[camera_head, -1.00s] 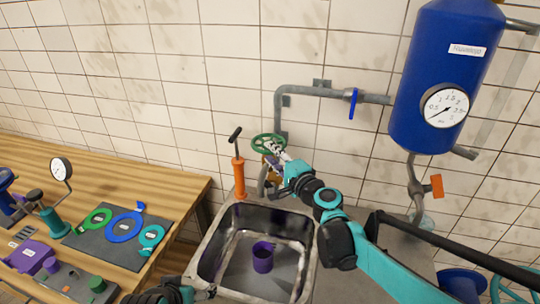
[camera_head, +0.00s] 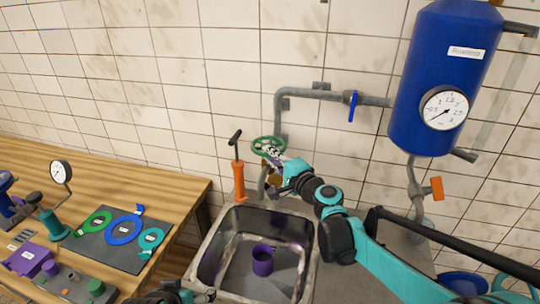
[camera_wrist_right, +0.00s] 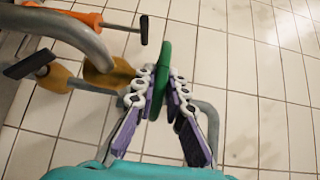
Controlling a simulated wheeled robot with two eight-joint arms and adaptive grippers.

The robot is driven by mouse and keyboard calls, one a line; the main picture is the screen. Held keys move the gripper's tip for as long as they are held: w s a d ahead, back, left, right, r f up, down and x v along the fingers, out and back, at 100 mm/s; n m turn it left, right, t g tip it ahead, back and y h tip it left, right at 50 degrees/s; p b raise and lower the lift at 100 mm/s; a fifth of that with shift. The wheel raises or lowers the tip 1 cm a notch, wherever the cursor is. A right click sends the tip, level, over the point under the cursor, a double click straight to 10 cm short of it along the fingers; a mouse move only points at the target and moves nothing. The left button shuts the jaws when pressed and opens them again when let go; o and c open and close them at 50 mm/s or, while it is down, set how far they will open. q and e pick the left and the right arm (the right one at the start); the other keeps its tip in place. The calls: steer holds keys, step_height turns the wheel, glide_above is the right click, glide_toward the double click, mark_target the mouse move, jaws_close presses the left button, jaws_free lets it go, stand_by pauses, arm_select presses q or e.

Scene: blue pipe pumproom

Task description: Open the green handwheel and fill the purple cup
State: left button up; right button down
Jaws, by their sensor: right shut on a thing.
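The green handwheel (camera_head: 268,145) sits on the pipe against the tiled wall, above the back of the sink. My right gripper (camera_head: 270,154) is shut on its rim. In the right wrist view the handwheel (camera_wrist_right: 163,75) shows edge-on between the two fingers of my right gripper (camera_wrist_right: 163,88). The purple cup (camera_head: 262,259) stands upright in the metal sink (camera_head: 207,262), below the tap pipe. I cannot see whether there is water in it. My left gripper (camera_head: 190,292) is at the bottom edge, partly cut off, and its fingers are unclear.
An orange hand pump (camera_head: 239,180) stands at the sink's back left corner. A blue tank (camera_head: 432,90) with a gauge hangs at right, near a blue valve handle (camera_head: 352,104). A wooden bench (camera_head: 165,190) with a grey board and several parts is at left.

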steer(key=n+g+y, duration=0.1)
steer(key=d+n+g+y, duration=0.1)
steer(key=y, duration=0.1)
steer(key=shift+w+d, duration=0.2)
steer(key=shift+w+d+n+g+y+p, duration=0.1)
steer(key=shift+d+n+g+y+p, duration=0.15)
steer(key=shift+n+g+y, duration=0.7)
steer(key=shift+w+d+n+g+y+p, duration=0.1)
steer(key=shift+d+n+g+y+p, duration=0.15)
steer(key=shift+n+g+y, duration=0.65)
steer(key=shift+g, duration=0.25)
steer(key=c, duration=1.6)
jaws_free()
steer(key=v, duration=1.2)
steer(key=shift+r, duration=0.1)
